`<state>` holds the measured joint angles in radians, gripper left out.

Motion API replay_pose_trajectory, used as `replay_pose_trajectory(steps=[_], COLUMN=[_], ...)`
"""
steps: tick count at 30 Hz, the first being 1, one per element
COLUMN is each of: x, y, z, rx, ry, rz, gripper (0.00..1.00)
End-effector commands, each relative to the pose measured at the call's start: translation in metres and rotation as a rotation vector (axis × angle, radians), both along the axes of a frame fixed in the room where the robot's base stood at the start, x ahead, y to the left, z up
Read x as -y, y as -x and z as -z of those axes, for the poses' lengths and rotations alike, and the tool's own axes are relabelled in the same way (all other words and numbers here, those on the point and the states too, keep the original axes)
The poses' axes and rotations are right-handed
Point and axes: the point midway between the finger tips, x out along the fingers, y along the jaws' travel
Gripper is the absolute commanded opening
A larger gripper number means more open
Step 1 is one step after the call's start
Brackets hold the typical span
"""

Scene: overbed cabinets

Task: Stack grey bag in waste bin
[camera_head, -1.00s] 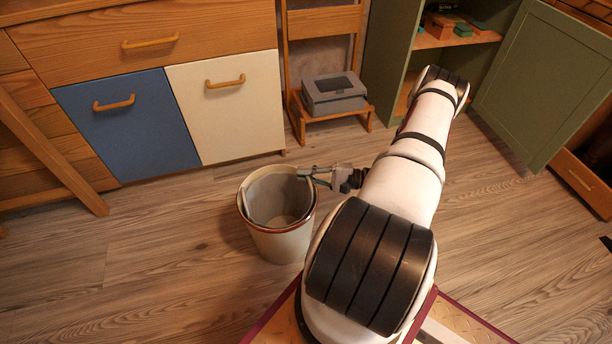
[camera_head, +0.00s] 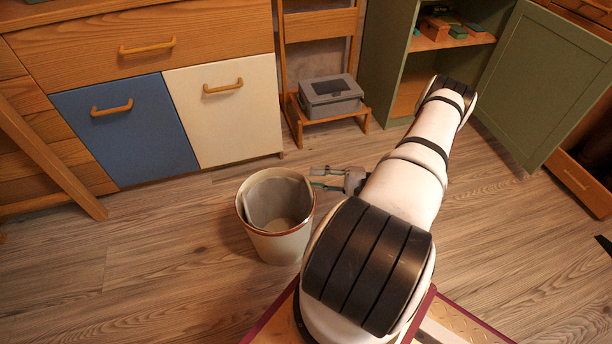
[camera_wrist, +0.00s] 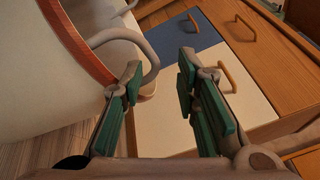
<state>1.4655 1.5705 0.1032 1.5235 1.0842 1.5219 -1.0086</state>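The waste bin (camera_head: 281,247) is off-white with a red-brown rim and stands upright on the floor. The grey bag (camera_head: 277,196) is inside it, standing against the inner wall, with its top near the rim. In the wrist view the bin (camera_wrist: 45,85) fills the left side, and a grey curved loop (camera_wrist: 150,50), apparently the bag's handle, sticks out past the rim. My gripper (camera_head: 313,179) is just right of the bin's rim, at about rim height. In the wrist view my gripper (camera_wrist: 160,82) is open, its green-padded fingers apart with nothing between them.
A drawer cabinet with blue (camera_head: 130,130) and cream (camera_head: 228,110) fronts stands behind the bin. A grey box (camera_head: 331,96) sits on a low wooden stand. A green cabinet (camera_head: 545,85) has its door open at right. The floor left of the bin is clear.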

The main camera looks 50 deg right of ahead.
Motion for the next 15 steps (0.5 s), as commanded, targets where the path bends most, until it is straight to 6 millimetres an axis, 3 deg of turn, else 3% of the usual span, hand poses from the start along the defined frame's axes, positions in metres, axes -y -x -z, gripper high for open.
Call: replay_pose_trajectory(steps=[6,15], x=[0.025,0.041], y=[0.037,0.059], z=[0.0,-0.002], rx=[-0.001,-0.004], ry=[0.0,0.003], rz=[0.002,-0.009], gripper=[0.29,0.29])
